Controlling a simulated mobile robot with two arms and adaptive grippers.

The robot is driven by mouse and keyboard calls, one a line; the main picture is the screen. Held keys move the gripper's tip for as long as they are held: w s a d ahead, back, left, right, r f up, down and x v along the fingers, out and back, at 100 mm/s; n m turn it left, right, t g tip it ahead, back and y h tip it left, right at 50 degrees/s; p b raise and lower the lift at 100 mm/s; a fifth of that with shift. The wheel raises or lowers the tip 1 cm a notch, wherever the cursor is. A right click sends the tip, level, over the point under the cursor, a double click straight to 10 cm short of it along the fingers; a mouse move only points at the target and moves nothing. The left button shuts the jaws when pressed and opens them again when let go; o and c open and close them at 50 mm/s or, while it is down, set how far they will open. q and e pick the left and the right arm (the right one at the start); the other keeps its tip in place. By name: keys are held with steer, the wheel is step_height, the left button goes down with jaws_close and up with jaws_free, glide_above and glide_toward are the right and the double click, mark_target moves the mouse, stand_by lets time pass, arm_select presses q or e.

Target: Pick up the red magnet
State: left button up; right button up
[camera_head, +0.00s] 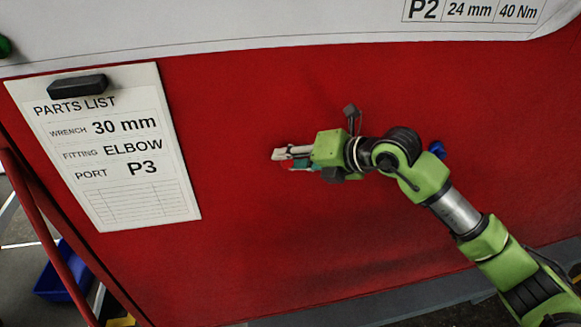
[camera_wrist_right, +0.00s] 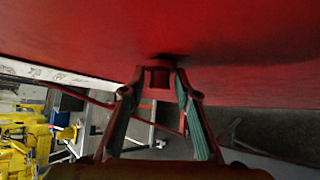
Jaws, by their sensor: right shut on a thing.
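My right gripper (camera_head: 283,157) is in front of the large red panel, left of its wrist, with its fingers pointing left in the head view. In the right wrist view its fingers (camera_wrist_right: 159,76) close on a small dark-red block, the red magnet (camera_wrist_right: 159,79), held between the fingertips. The magnet is close to the red panel surface; I cannot tell whether it touches it. In the head view the magnet cannot be told apart from the red panel. My left gripper is not in view.
The red panel (camera_head: 240,240) fills most of the head view. A parts list (camera_head: 110,190) hangs on it at left under a black clip or magnet (camera_head: 77,86). A white sheet (camera_head: 250,25) runs along the top. A blue bin (camera_head: 62,272) stands low left.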

step_height(320, 180, up, 5)
steer(key=shift+r+b, duration=0.1)
steer(key=shift+b, duration=0.9)
steer(key=s+d+b, duration=0.2)
steer(key=s+b, duration=0.1)
steer(key=s, duration=0.6)
steer(key=s+d+b, duration=0.1)
steer(key=s+b, duration=0.2)
steer(key=s, duration=0.7)
steer(key=shift+s+d, duration=0.2)
steer(key=shift+d, duration=0.2)
